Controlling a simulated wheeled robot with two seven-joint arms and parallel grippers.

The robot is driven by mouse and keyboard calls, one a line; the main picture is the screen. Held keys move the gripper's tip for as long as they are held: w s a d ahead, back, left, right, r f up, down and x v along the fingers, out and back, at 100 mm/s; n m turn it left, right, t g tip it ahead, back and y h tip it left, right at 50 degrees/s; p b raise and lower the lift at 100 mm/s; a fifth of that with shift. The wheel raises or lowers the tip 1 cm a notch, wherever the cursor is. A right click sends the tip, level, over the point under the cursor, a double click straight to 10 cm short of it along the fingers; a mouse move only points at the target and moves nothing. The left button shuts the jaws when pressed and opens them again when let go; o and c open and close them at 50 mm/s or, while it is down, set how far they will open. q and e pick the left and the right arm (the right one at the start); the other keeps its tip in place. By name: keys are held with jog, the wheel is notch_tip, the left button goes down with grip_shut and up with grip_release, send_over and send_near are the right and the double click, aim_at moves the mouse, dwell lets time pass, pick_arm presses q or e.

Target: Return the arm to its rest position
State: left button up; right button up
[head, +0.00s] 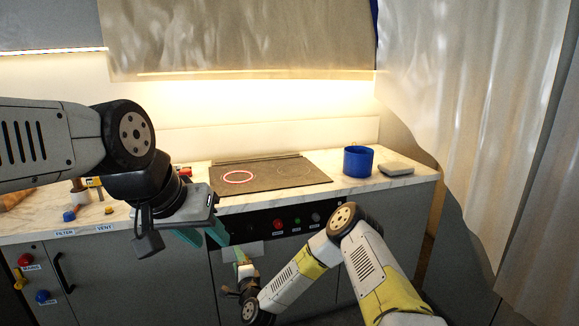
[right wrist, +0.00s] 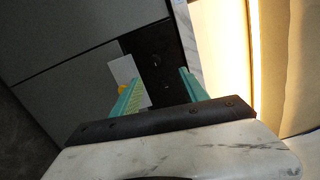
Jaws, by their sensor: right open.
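My right arm comes in from the lower right in the head view and bends at a high elbow down toward the cabinet front. Its gripper (head: 242,258) is low in front of the cabinets, with the fingers pointing up and away. In the right wrist view the two teal fingers (right wrist: 156,88) are apart with nothing between them. My left arm reaches in from the left over the counter. Its gripper (head: 205,236) hangs in front of the counter edge with its teal fingers apart and nothing visible between them.
The marble counter (head: 400,180) holds a black cooktop (head: 270,184) with one ring glowing red, a blue pot (head: 358,161) and a grey block (head: 396,169). Small items lie at the left. Knobs, including a red one (head: 278,225), line the front panel. A curtain (head: 480,110) hangs right.

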jog(key=d+r+n+g, duration=0.3)
jog(key=d+r+n, duration=0.25)
jog(key=r, duration=0.45)
jog(key=d+r+n+g, duration=0.35)
jog(key=r+n, duration=0.25)
jog(key=r, duration=0.5)
jog(key=s+d+r+n+h, duration=0.3)
jog(key=s+d+r, duration=0.8)
jog(key=d, duration=0.2)
jog(key=s+d+r+g, duration=0.1)
jog(key=s+d, duration=0.4)
jog(key=s, duration=0.7)
jog(key=s+d+r+g+h, duration=0.1)
jog(key=s+d, duration=0.4)
jog(key=s, duration=0.7)
jog(key=shift+s+r+n+g+h, duration=0.3)
jog(key=shift+r+n+g, duration=0.05)
jog(key=shift+r+g, duration=0.4)
